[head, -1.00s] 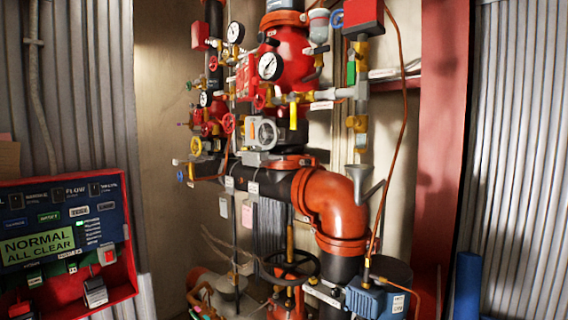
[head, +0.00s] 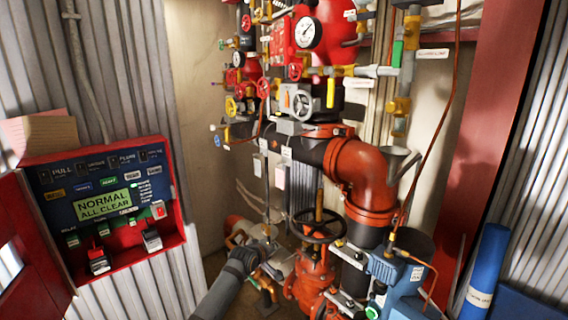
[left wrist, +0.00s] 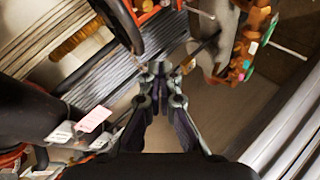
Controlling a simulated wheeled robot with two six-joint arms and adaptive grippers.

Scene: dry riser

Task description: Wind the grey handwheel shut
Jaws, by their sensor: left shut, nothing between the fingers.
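The grey handwheel (head: 297,103) is a small spoked wheel on a grey box in the middle of the red pipework in the head view. Nothing covers it. My left gripper (head: 272,250) is low in the head view, well below the grey handwheel and left of a black handwheel. In the left wrist view my left gripper (left wrist: 160,75) has its fingers together with nothing between them. I cannot make out the grey handwheel in the left wrist view. My right gripper is not in view.
The black handwheel (head: 322,225) sits on an orange valve (head: 310,280). A large orange elbow pipe (head: 365,175) and a blue machine (head: 390,270) stand to its right. A red-framed panel (head: 105,205) reads "NORMAL ALL CLEAR". Hanging tags, including a pink one (left wrist: 95,120), are near my left gripper.

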